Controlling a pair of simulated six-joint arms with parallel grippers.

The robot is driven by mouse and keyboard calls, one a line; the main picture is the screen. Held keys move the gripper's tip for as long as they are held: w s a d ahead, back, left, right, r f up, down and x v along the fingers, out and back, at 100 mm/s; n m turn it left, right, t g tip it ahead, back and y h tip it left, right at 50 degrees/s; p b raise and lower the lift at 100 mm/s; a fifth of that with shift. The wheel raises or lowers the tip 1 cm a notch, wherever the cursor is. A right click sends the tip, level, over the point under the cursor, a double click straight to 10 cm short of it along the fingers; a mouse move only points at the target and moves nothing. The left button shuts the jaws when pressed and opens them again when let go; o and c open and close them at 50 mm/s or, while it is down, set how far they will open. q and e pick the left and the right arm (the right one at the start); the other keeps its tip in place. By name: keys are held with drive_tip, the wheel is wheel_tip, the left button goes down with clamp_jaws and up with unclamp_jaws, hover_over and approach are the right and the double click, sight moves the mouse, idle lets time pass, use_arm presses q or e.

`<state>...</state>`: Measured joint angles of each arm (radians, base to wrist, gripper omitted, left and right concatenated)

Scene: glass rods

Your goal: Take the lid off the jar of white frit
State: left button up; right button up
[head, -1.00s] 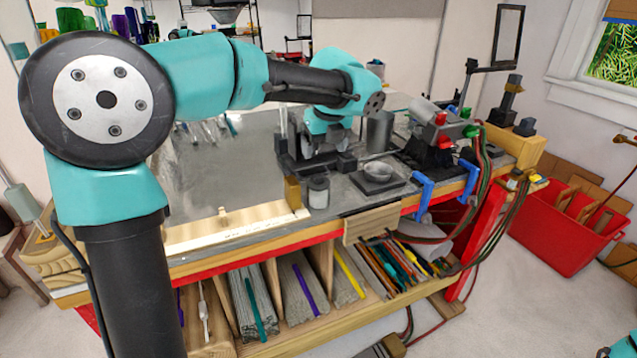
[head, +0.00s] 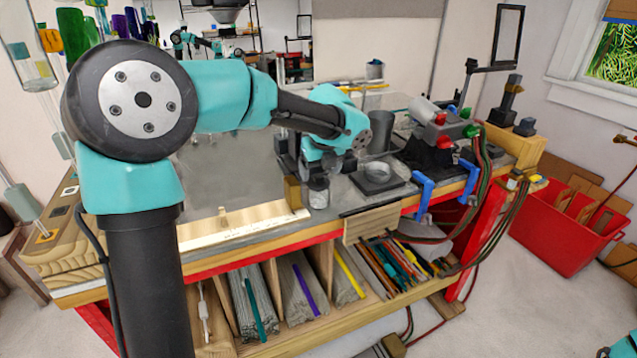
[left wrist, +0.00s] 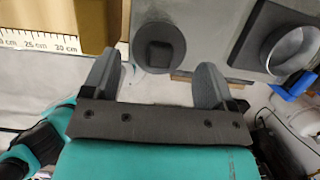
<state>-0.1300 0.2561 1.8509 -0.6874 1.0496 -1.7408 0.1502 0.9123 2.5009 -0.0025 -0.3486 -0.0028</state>
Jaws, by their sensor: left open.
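The jar of frit (head: 318,197) stands at the bench's front, right of the wooden strip. It is small, with a dark top. In the left wrist view a dark round lid (left wrist: 158,43) with a squarish knob shows from above. My left gripper (head: 318,172) is over the jar's top in the head view, and the arm partly hides it. In the left wrist view my open left gripper (left wrist: 156,77) has its fingers apart, with the lid beyond the tips, roughly in line with the gap. Nothing is between the fingers. I cannot tell the lid's distance. My right gripper is not in view.
A round metal dish (head: 377,176) on a dark square base stands right of the jar. A grey cylinder (head: 380,132) is behind it. A wooden block (head: 292,192) stands close on the jar's left. The torch (head: 437,128) and blue clamps (head: 424,194) are farther right.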

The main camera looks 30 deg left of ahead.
sight(319, 176)
use_arm(q)
drive_tip(key=shift+x, duration=1.5)
drive_tip(key=shift+c, duration=0.2)
drive_tip(key=c, duration=0.6)
drive_tip(key=shift+r, duration=0.15)
drive_tip(key=shift+c, duration=0.2)
drive_tip(key=shift+r, duration=1.6)
drive_tip(key=shift+s+d+r, duration=0.15)
drive_tip(key=shift+s+d, duration=0.05)
drive_tip(key=shift+s, duration=0.05)
drive_tip(key=s+d+r, duration=0.1)
drive_tip(key=s+d, duration=0.7)
drive_tip(key=s, duration=0.5)
drive_tip(key=shift+s+r, duration=0.1)
drive_tip(key=shift+r, duration=0.05)
